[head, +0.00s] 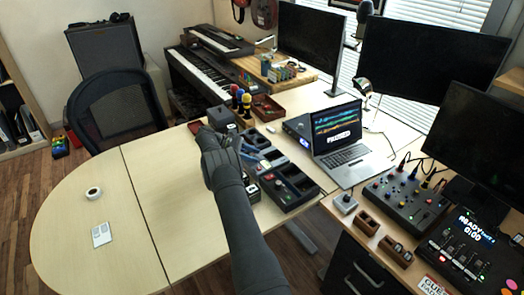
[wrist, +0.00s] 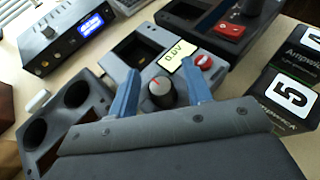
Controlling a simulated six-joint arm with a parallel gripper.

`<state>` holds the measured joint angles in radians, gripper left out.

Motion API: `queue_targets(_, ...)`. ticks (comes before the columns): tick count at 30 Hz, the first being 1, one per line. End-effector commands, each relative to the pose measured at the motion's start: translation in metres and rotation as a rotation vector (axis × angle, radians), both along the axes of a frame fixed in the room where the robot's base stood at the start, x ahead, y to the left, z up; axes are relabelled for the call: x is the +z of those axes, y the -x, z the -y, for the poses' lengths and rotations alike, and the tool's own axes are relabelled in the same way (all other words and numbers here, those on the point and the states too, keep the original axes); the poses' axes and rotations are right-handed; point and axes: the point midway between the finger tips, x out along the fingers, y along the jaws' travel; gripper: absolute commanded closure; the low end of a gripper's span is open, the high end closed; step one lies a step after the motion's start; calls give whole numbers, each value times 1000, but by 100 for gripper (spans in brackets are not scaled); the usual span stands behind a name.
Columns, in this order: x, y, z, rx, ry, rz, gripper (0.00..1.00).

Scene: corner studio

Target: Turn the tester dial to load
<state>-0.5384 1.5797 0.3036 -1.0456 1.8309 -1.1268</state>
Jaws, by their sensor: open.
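The tester (wrist: 146,78) is a grey unit in the wrist view, with an empty bay, a small screen (wrist: 172,55) reading 0.0V and a red button (wrist: 203,62). Its dial (wrist: 161,92) is a dark round knob with a pale and red pointer mark. My gripper (wrist: 160,68) is open, with one blue finger on either side of the dial. I cannot tell whether either finger touches it. The labels around the dial are not readable. In the head view my gripper (head: 241,149) is over the dark equipment on the table, and my arm hides part of it.
Batteries marked 5 (wrist: 288,96) stand right of the tester. A grey holder with round wells (wrist: 70,112) is at left. A box with a blue display (wrist: 68,40) is behind. A laptop (head: 341,145) stands to the right. The left tabletop is mostly clear.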

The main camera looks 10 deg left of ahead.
Motion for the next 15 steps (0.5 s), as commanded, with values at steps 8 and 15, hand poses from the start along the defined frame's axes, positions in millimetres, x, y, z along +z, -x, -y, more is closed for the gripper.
queue_targets(8, 41, 1, 7, -2, 1, -2, 55)
queue_targets(15, 57, 8, 33, -2, 0, 0, 55)
